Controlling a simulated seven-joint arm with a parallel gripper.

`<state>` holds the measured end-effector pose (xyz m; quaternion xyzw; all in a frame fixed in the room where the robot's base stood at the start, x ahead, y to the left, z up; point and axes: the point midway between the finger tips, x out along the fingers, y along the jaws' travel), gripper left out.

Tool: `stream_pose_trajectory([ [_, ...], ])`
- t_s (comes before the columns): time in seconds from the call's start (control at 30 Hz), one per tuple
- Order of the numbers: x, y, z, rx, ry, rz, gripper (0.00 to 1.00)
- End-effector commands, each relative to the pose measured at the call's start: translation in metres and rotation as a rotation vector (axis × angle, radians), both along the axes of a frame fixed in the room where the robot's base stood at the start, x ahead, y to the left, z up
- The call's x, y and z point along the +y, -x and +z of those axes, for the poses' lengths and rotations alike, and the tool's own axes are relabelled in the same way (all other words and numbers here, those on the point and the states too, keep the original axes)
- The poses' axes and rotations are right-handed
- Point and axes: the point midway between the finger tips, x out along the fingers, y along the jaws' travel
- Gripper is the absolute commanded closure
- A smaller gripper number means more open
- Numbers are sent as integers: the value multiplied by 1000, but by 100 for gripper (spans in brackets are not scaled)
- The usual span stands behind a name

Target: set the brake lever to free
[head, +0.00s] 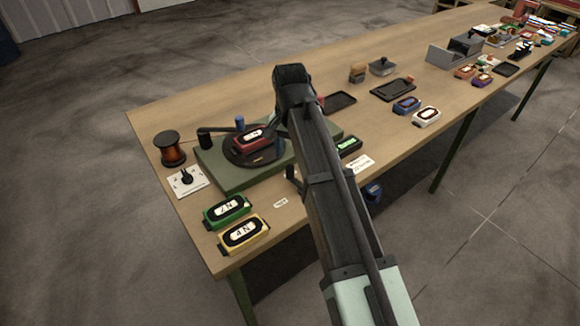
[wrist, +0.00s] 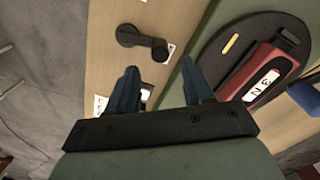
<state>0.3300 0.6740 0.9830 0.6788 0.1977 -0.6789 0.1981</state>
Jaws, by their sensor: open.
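The brake lever (wrist: 140,38), a black arm with a round knob end, lies over the wooden table beside the green platform in the wrist view. The lever appears just beyond the fingertips, and I see no contact. In the head view my arm hides the gripper.
A green platform (head: 215,174) bears a black turntable with a red module (head: 253,138). A blue post (head: 239,123) stands behind. Green (head: 227,211) and yellow (head: 243,234) modules lie at the front left. The table's back middle is clear.

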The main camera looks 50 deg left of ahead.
Motion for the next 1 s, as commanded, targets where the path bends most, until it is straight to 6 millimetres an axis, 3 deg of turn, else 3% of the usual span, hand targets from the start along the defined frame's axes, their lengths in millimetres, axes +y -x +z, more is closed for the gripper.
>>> stream_pose_trajectory([
  [0.2, -1, 0, -35, 0, 1, 0, 49],
  [0.4, 0, 0, -55, 0, 0, 0, 49],
  [0.87, 0, 0, -64, 1, -1, 0, 49],
  [1.0, 0, 0, -64, 0, 0, 0, 59],
])
